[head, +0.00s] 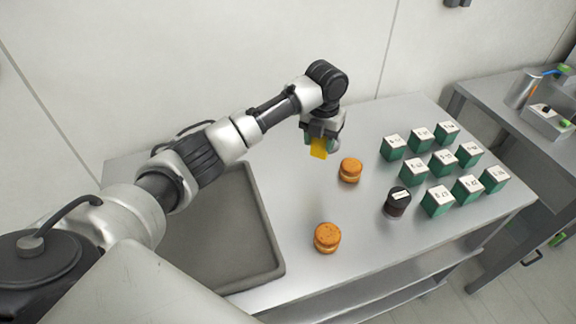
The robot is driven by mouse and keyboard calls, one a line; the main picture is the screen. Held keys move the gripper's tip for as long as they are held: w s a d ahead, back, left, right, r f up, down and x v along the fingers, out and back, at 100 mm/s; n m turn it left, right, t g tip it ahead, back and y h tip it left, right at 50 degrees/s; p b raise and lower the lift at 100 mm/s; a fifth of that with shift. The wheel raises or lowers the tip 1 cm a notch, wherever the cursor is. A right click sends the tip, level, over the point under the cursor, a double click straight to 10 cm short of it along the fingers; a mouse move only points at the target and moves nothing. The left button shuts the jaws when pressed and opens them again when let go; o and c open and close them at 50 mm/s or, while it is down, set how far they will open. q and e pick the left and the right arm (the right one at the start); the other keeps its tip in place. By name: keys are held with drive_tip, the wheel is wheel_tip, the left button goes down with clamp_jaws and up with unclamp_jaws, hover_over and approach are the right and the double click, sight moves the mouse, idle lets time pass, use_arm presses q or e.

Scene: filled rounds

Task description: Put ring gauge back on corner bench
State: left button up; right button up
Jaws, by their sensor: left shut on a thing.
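My left gripper (322,136) is above the metal bench (290,180), pointing down, shut on a small yellow piece (319,148). The fingers hide part of the piece, and I cannot tell whether it is the ring gauge. Its bottom seems to be above the bench top. My right gripper is not in view. Another metal bench (492,98) stands at the right; I cannot tell which bench is the corner bench.
Two orange round things (350,170) (327,238) stand on the near bench. A dark jar (397,203) and several labelled green blocks (413,172) stand to the right. A grey tray (262,225) lies at left. A metal canister (523,90) and a box (547,122) occupy the right bench.

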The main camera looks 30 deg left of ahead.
use_arm(q)
drive_tip(key=s+a+f+p, duration=0.1)
drive_tip(key=a+f, duration=0.1)
drive_tip(key=s+a+f+p, duration=0.1)
drive_tip(key=s+a+f, duration=0.1)
drive_tip(key=f, duration=0.1)
drive_tip(key=s+a+f+p, duration=0.1)
drive_tip(key=s+a+f, duration=0.1)
drive_tip(key=a+f, duration=0.1)
drive_tip(key=shift+f+p, duration=0.15)
drive_tip(key=shift+p, duration=0.2)
drive_tip(key=shift+f, duration=0.35)
drive_tip(key=shift+f, duration=0.15)
drive_tip(key=o, duration=0.9)
drive_tip(key=shift+o, duration=0.2)
wheel_tip(320, 180, up, 12)
drive_tip(key=b, duration=0.2)
drive_tip(key=shift+r, duration=0.2)
